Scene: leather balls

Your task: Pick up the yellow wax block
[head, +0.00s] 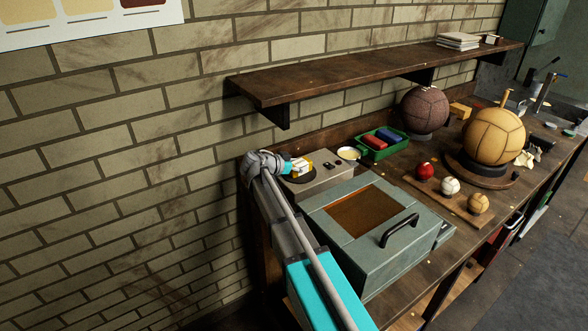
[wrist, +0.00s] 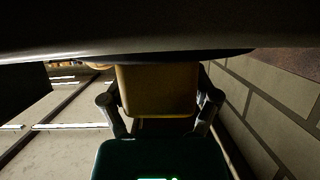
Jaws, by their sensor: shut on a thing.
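A yellow block, which looks like the yellow wax block (wrist: 156,92), sits between the two fingers of my gripper (wrist: 158,108) in the wrist view. The fingers are closed against its sides. In the head view my gripper (head: 298,168) is at the left end of the bench, over a dark round plate (head: 298,179) on a grey unit. Only a small yellow part of the block shows there. I cannot tell whether the block touches the plate. A dark surface hides the top of the wrist view.
A grey box with an orange window and handle (head: 400,231) stands in front. A small pan (head: 349,153), green tray (head: 382,150), several balls and another yellowish block (head: 460,110) are to the right. A wooden shelf (head: 370,73) hangs above; a brick wall is behind.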

